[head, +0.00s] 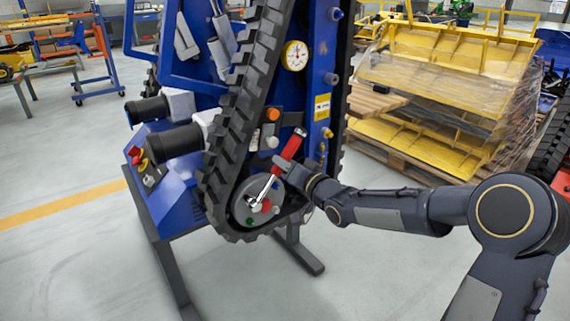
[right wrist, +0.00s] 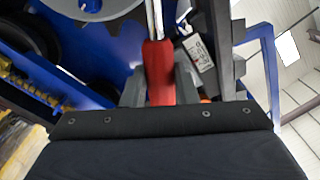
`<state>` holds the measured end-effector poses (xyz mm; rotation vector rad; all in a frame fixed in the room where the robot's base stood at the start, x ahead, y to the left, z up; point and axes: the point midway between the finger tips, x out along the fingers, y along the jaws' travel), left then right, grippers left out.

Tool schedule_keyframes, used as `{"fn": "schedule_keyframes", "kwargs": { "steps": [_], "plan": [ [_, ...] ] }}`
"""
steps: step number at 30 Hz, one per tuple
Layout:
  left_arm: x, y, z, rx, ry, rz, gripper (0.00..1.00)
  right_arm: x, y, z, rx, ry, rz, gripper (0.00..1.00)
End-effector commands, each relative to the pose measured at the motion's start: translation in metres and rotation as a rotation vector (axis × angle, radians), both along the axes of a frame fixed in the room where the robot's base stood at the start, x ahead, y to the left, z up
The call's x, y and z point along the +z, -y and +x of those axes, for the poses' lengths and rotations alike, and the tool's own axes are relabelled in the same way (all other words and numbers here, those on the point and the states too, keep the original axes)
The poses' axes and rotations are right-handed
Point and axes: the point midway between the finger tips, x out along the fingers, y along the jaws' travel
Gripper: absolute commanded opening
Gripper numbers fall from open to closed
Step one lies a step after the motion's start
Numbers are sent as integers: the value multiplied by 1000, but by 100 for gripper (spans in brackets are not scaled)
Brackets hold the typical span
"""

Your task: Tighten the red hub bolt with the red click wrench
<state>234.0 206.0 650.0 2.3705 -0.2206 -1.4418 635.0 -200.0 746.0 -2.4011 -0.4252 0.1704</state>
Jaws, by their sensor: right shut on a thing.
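The red click wrench (head: 291,146) has a red handle and a silver shaft. It slants down to the left across the lower end of the tracked carrier, with its silver head at the round grey hub (head: 240,209). The red hub bolt (head: 266,206) shows on the hub, just right of the wrench head. I cannot tell whether the head sits on a bolt. My right gripper (head: 283,165) is shut on the handle. In the right wrist view the red handle (right wrist: 158,72) stands between the grey fingers (right wrist: 160,88). My left gripper is out of view.
The black rubber track (head: 229,130) runs beside the hub on the blue carrier, which rests on a dark stand (head: 300,256). A gauge (head: 295,55) sits above. Wrapped yellow parts (head: 440,95) are stacked on a pallet at right. The floor in front is clear.

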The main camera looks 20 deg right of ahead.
Motion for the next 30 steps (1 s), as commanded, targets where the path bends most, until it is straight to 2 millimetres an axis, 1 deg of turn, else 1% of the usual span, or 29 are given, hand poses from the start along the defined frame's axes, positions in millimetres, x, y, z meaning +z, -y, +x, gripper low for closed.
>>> {"fn": "schedule_keyframes", "kwargs": {
  "steps": [1, 6, 16, 25, 30],
  "plan": [
    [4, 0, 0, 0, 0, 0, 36, 1, 2, 1, -1, -4, 15, 0],
    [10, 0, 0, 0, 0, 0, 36, -4, 7, 3, -1, -23, 67, 0],
    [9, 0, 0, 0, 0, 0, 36, -6, 8, 3, 0, -25, 80, 0],
    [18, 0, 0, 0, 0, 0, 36, -13, 15, 6, -1, -54, 155, 0],
    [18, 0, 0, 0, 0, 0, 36, -16, 16, 6, 0, -60, 173, 0]
  ]
}}
